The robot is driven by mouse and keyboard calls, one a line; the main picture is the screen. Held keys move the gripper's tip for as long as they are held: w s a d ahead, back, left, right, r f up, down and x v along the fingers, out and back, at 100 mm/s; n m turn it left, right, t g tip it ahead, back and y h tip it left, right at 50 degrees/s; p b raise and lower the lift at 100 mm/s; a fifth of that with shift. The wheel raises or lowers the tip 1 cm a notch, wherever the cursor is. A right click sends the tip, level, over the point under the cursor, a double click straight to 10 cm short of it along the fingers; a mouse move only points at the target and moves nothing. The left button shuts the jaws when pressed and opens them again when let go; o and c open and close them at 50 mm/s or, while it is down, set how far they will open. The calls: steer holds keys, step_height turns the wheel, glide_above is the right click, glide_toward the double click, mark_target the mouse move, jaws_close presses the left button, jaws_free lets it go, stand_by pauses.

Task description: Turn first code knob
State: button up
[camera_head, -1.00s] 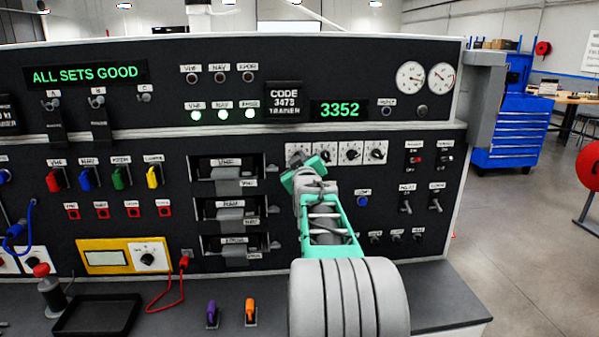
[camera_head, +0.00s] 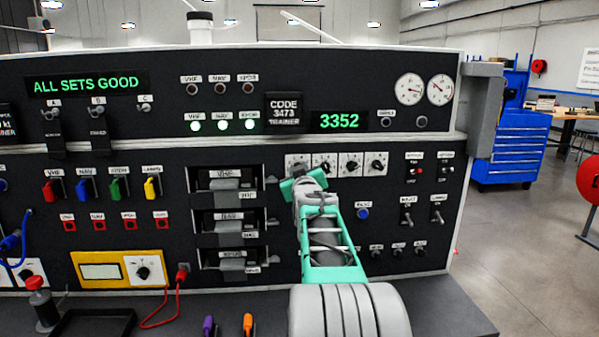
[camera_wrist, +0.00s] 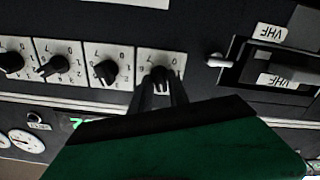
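The row of code knobs runs along the upper right of the panel. The first code knob (camera_head: 298,161) is the leftmost in the head view, partly hidden by my gripper. In the wrist view, which is upside down, the first code knob (camera_wrist: 159,76) is the rightmost, next to the VHF slot. My gripper (camera_head: 304,180) is in front of the panel just below this knob in the head view. In the wrist view my gripper (camera_wrist: 163,88) has its two dark fingers parted, tips close at either side of the knob; contact is unclear. The green display (camera_head: 338,121) reads 3352.
A code plate (camera_head: 284,113) reads 3473. The second code knob (camera_head: 325,166) and further knobs sit close by to the right. The VHF slot (camera_head: 226,180) with its handle is to the left. Several switches and a blue button (camera_head: 362,213) lie lower right.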

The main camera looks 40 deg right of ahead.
steer(key=o, duration=0.3)
steer(key=b+v, duration=0.2)
steer(key=v, duration=0.5)
steer(key=shift+s+a, duration=0.25)
steer(key=shift+s, duration=0.1)
